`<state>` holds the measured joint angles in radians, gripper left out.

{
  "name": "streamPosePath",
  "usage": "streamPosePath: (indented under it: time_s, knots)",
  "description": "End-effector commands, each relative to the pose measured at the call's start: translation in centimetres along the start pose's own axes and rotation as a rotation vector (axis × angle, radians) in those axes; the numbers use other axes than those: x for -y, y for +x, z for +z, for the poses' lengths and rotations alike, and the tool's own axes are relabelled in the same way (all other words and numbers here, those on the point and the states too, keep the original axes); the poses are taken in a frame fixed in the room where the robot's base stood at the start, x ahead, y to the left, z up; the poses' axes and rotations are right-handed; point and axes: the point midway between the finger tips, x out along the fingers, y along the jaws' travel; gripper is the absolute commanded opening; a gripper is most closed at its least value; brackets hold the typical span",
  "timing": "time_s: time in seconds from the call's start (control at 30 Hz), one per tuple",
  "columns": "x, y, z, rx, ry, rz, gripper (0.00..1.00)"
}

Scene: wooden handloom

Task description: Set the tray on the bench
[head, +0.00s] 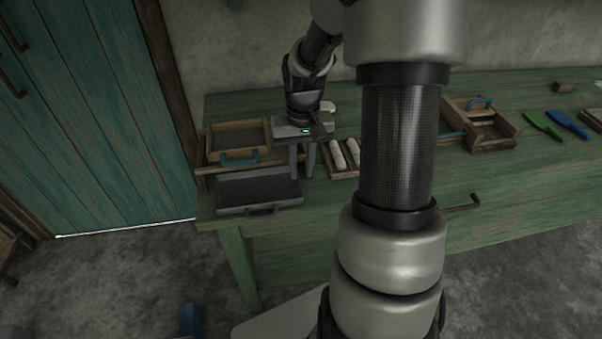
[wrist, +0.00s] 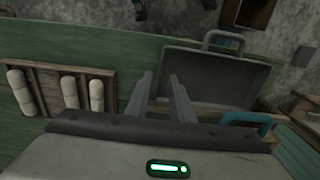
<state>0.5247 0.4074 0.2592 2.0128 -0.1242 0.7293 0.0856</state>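A dark grey shallow tray (head: 258,192) with a handle on its front side lies on the green bench (head: 520,185) at its front left corner. It also shows in the wrist view (wrist: 215,78), to the right of my fingers, handle at the far side. My gripper (head: 302,172) points down just right of this tray. Its two fingers (wrist: 160,88) stand apart with nothing visible between them. The fingers look apart from the tray's right end, but I cannot tell the exact gap. I cannot tell whether the fingertips touch the bench.
A wooden box (head: 238,135) with a blue handle stands behind the grey tray. A wooden rack (head: 330,160) with white rolls lies right of my gripper. Another blue-handled wooden box (head: 480,125), a green brush (head: 543,125) and a blue brush (head: 568,124) lie farther right.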

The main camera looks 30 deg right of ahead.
Motion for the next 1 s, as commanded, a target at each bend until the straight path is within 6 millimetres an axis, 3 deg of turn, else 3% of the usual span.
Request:
streamPosePath:
  time_s: [0.03, 0.2, 0.4, 1.0]
  knots:
    - [0.0, -1.6, -0.1, -0.005, 0.001, 0.001, 0.21]
    - [0.0, -5.2, -0.1, -0.004, 0.0, 0.001, 0.21]
    - [0.0, -7.9, 0.0, -0.001, 0.001, 0.0, 0.21]
    - [0.0, -8.7, 0.0, 0.001, 0.001, 0.0, 0.21]
